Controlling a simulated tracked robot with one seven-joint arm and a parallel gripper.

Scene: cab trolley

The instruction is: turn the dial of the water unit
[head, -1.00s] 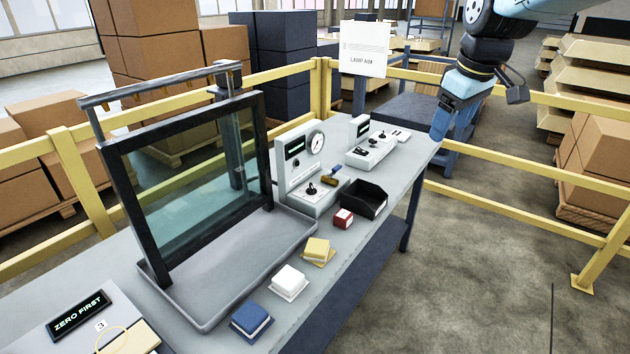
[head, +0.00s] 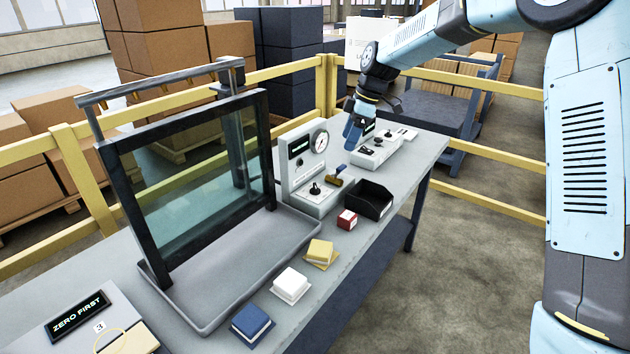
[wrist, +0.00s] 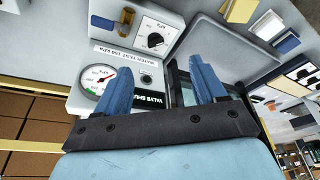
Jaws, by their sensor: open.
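The water unit (head: 298,178) is a white box on the bench with a round gauge, a small display and a low front part. Its black dial (head: 315,188) sits on a white scale plate on that front part. In the wrist view the dial (wrist: 155,40) shows ahead of the fingertips, with a label reading WATER TEST 150 kPa below it. The gauge (wrist: 96,80) is partly behind the left finger. The display reads VALVE SHUT. My gripper (head: 352,137) is open and empty, above and behind the unit; its two blue fingers (wrist: 158,64) stand apart.
A blue-handled brass valve (head: 333,181) sits beside the dial. A second white unit (head: 375,152) stands behind, close to my gripper. A black bin (head: 372,199) and a red block (head: 347,219) are in front. A framed glass pane (head: 195,175) stands in a grey tray at left.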

